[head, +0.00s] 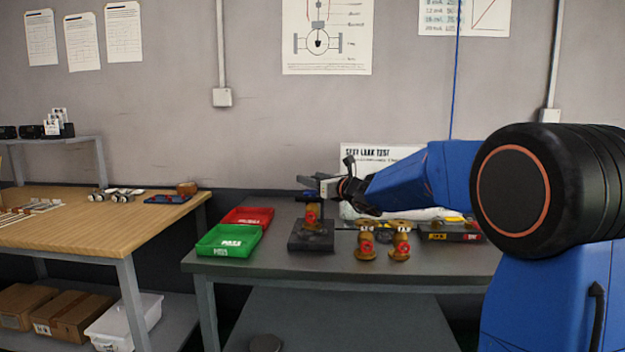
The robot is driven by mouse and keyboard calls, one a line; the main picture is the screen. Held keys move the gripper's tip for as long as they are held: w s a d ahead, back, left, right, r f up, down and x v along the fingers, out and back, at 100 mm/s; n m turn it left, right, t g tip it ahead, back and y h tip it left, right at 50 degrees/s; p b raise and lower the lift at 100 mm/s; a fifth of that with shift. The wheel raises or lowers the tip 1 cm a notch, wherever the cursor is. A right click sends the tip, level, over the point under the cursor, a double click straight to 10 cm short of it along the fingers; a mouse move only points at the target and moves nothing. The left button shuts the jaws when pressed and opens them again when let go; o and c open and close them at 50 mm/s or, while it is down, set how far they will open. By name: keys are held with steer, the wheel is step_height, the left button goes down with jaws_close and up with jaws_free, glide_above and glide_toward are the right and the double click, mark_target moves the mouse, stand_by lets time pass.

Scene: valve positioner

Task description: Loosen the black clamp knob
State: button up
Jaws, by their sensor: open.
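The valve stands upright on a dark block-like fixture (311,241) on the grey bench. A small dark blue-black part (308,196) shows at the top of the valve, close under the fingers. I cannot tell whether the fingers touch it. I cannot make out the black clamp knob for certain; it is too small or hidden at this distance.
Two tagged brass valves (401,241) stand right of the fixture. A green tray (228,241) and a red tray (249,216) lie to its left. A dark box (450,231) and a white sign (380,156) are at the right. The bench front (260,268) is clear.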

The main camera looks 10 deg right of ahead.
steer(key=shift+w+a, duration=0.1)
steer(key=shift+w, duration=0.05)
steer(key=c, duration=1.1)
steer(key=shift+o, duration=0.2)
steer(key=shift+n+y, duration=0.3)
